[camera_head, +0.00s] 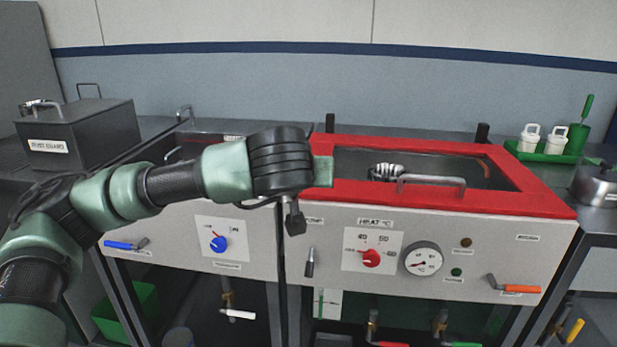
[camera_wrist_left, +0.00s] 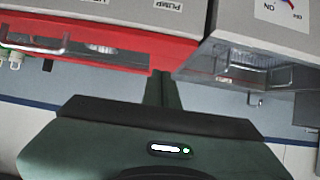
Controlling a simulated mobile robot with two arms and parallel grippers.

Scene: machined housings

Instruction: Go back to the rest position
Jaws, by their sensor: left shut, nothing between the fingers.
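My left arm (camera_head: 222,172) reaches in from the left in the head view, in front of the two housings. Its dark wrist is near the left end of the red-rimmed tank (camera_head: 440,194). The fingers are mostly hidden behind the wrist there. In the left wrist view my left gripper (camera_wrist_left: 163,88) is shut and empty, its fingers together, seen against the gap between the red rim (camera_wrist_left: 85,47) and the grey left tank (camera_wrist_left: 240,66). My right gripper is in neither view.
The red-rimmed tank has a handle (camera_head: 432,181) and a heat dial (camera_head: 371,258). A grey lidded box (camera_head: 75,132) stands at the back left. A green tray (camera_head: 540,154) with white cups is at the back right. A metal pot (camera_head: 597,185) stands at the right edge.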

